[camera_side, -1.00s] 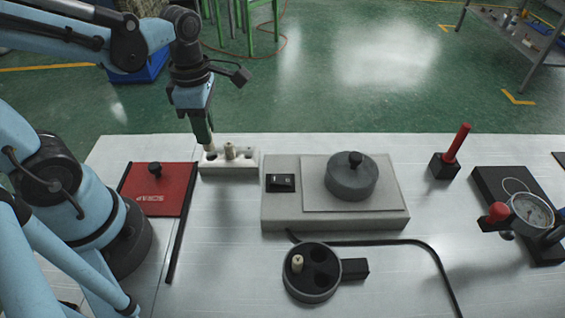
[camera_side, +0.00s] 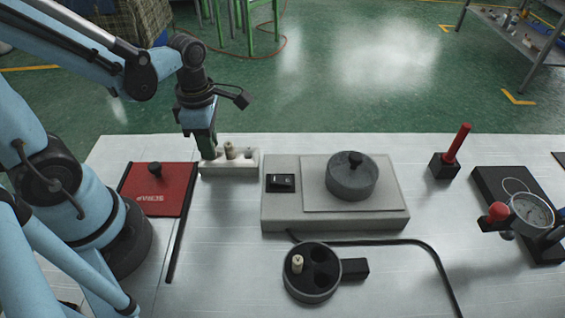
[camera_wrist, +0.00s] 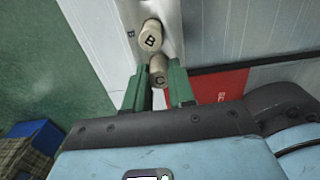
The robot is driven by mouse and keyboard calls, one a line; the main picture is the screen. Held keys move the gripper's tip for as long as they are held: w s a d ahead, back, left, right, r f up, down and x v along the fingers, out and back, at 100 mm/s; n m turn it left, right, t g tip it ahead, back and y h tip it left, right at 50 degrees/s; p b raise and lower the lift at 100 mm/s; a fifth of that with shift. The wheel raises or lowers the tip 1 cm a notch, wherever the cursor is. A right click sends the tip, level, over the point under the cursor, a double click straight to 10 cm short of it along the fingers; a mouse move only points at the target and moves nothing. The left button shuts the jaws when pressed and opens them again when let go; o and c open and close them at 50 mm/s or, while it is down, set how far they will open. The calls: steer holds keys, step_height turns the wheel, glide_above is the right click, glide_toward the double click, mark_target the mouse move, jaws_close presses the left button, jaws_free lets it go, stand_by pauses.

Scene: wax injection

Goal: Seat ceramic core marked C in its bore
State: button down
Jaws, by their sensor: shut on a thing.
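The core marked C (camera_wrist: 158,72), a pale cylinder, stands between the green fingers of my gripper (camera_wrist: 158,88) in the wrist view. My gripper is shut on it. In the side view my gripper (camera_side: 208,155) is low at the left end of the white rack (camera_side: 235,170), hiding core C. The core marked B (camera_wrist: 151,37) stands beside it, and also shows in the rack in the side view (camera_side: 230,151). A round dark fixture (camera_side: 311,293) with bores is at the front centre. A pale core (camera_side: 297,264) stands in its left bore; two other bores look empty.
A grey box with a switch and round dark lid (camera_side: 352,180) stands right of the rack. A red plate (camera_side: 160,190) with a black knob lies left. A black cable (camera_side: 410,242) runs behind the fixture. A red handle (camera_side: 457,143) and a gauge (camera_side: 532,212) stand at right.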

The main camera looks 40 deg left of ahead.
steer(key=c, duration=1)
jaws_free()
steer(key=shift+o, duration=0.2)
step_height(320, 180, up, 12)
steer(key=w+m+t, duration=0.1)
steer(key=m+t, duration=0.1)
steer(key=m, duration=0.7)
steer(key=w+d+f+m+t, duration=0.1)
steer(key=m+t, duration=0.1)
steer(key=m, duration=0.7)
steer(key=w+d+f+m+t, duration=0.1)
steer(key=m+t, duration=0.2)
steer(key=m, duration=0.6)
steer(key=shift+w, duration=0.35)
